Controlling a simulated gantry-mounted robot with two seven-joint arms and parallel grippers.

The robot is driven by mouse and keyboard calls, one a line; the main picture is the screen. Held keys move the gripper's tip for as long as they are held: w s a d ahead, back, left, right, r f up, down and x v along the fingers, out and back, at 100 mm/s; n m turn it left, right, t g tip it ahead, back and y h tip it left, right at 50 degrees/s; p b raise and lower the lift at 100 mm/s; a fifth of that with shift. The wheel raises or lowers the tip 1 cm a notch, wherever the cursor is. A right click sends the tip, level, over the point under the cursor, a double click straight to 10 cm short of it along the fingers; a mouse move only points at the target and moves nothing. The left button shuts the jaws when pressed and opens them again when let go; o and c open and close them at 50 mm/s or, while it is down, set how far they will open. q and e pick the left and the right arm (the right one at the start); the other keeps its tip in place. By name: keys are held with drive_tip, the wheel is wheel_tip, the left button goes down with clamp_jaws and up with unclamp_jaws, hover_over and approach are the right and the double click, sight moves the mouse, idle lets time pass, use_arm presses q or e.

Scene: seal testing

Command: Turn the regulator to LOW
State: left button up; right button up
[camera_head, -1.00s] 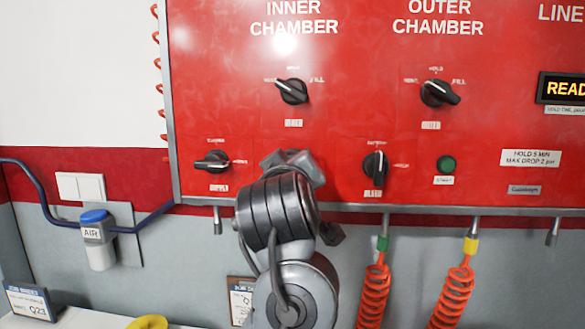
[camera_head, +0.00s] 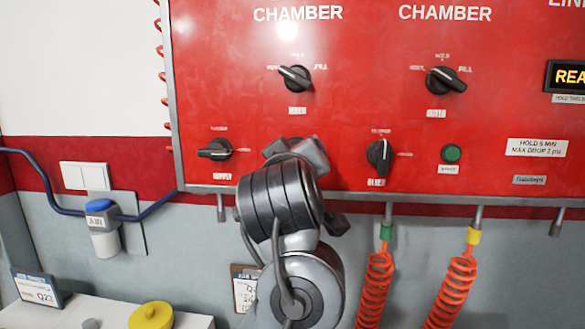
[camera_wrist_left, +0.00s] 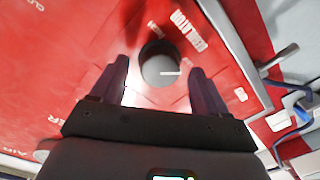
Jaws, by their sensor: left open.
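The regulator knob (camera_wrist_left: 160,66) is a round grey knob with a pale line on its face, on the red panel in the left wrist view. The word REGULATOR is printed beside it. My left gripper (camera_wrist_left: 160,84) is open in front of the panel, with its two dark fingers on either side of the knob. I cannot tell whether they touch it. In the head view my left arm and wrist cover the regulator, and the fingers are hidden. The small LOW marking is not readable. My right gripper is not in view.
The red panel (camera_head: 350,125) carries other black knobs: the inner chamber knob (camera_head: 296,78), outer chamber knob (camera_head: 446,80), supply knob (camera_head: 216,150) and bleed knob (camera_head: 379,155). A green button (camera_head: 452,153) sits at the right. Coiled orange hoses (camera_head: 375,290) hang below the panel.

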use_arm(q)
drive_tip(key=s+b, duration=0.3)
drive_tip(key=s, duration=0.6)
drive_tip(key=shift+s+a, duration=0.4)
idle(0.8)
drive_tip(key=shift+r, duration=0.15)
